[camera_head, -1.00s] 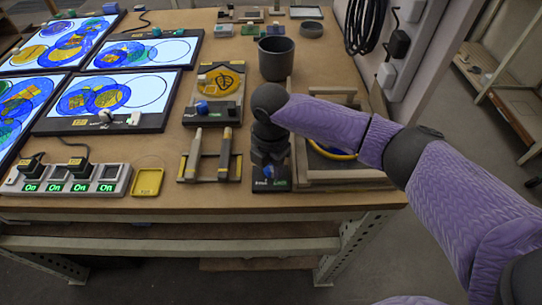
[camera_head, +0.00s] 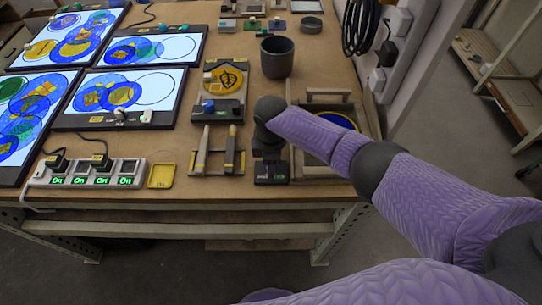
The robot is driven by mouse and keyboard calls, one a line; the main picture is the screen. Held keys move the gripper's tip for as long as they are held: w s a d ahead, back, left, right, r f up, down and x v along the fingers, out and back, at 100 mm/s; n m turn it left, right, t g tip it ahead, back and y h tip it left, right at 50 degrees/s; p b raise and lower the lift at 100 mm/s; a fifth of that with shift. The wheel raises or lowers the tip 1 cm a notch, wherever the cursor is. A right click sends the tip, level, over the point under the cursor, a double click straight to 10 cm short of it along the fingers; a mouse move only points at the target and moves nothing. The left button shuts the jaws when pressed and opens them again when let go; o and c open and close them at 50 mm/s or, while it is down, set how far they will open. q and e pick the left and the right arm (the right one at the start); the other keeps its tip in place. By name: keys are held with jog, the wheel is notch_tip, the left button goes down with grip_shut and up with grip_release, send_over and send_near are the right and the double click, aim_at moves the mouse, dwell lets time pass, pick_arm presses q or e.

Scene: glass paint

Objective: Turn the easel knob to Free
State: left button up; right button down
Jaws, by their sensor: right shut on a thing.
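My right gripper (camera_head: 268,151) points down over a small black box (camera_head: 271,176) at the front edge of the table. The box has white and green lettering too small to read. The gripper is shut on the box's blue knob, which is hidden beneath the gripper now. A second black box (camera_head: 228,110) with a blue knob (camera_head: 208,106) stands further back, with a yellow leaf-marked disc (camera_head: 226,78) behind it. I cannot tell from the lettering which knob is Free. My left gripper is not in view.
A wooden-framed tray (camera_head: 310,172) stands right of the gripper, partly behind my arm. A rack of sticks (camera_head: 217,160) is close on the left. A dark cup (camera_head: 277,57), lit panels (camera_head: 140,95), a power strip (camera_head: 90,176) and a yellow dish (camera_head: 161,176) stand around.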

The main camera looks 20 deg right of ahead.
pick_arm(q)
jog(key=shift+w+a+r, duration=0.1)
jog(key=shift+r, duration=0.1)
pick_arm(e)
jog(key=shift+m, duration=0.3)
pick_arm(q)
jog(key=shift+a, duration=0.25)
pick_arm(e)
jog(key=shift+c, duration=2.2)
grip_release()
jog(key=shift+o, duration=0.7)
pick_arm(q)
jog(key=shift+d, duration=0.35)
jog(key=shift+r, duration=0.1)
pick_arm(e)
jog(key=shift+r, duration=0.15)
